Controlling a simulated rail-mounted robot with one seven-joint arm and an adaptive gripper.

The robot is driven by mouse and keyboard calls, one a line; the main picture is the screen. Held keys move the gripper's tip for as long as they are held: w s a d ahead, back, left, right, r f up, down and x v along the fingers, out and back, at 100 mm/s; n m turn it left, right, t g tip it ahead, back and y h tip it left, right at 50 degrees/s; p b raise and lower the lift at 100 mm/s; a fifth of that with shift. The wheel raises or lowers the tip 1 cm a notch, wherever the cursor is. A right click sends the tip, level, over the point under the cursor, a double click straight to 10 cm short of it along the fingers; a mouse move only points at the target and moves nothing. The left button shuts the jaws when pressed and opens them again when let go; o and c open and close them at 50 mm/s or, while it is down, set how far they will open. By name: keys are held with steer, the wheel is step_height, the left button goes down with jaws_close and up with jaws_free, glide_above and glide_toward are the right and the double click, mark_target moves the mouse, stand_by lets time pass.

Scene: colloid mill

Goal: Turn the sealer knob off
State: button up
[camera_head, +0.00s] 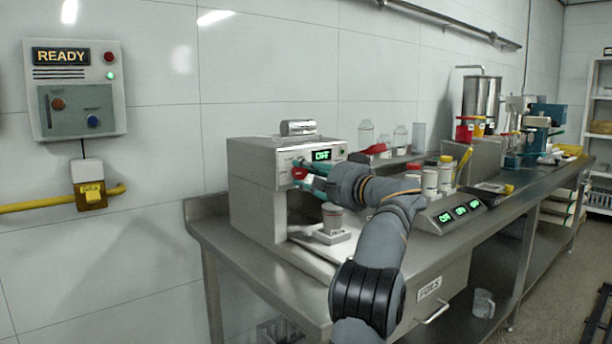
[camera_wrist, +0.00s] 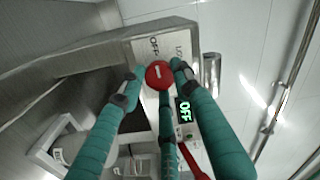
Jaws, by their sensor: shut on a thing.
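The sealer (camera_head: 258,185) is a grey box-shaped machine at the near left end of the steel bench. Its red knob (camera_head: 298,173) is on the front panel, partly hidden by my fingers. The sealer's green display (camera_head: 322,155) reads OFF; the display also reads OFF in the wrist view (camera_wrist: 185,110).
A small cup (camera_head: 332,218) stands in a holder below the sealer head, close to my arm. A metal cylinder (camera_head: 298,127) lies on top. A unit with several green displays (camera_head: 460,211) and jars are to the right. A control panel (camera_head: 75,90) hangs on the wall.

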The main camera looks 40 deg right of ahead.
steer(key=o, duration=0.7)
steer(key=shift+s+d+r, duration=0.1)
steer(key=shift+r, duration=0.2)
steer(key=o, duration=0.4)
steer(key=shift+f, duration=0.15)
steer(key=shift+o, duration=0.2)
steer(key=s, duration=1.2)
steer(key=shift+w, duration=0.1)
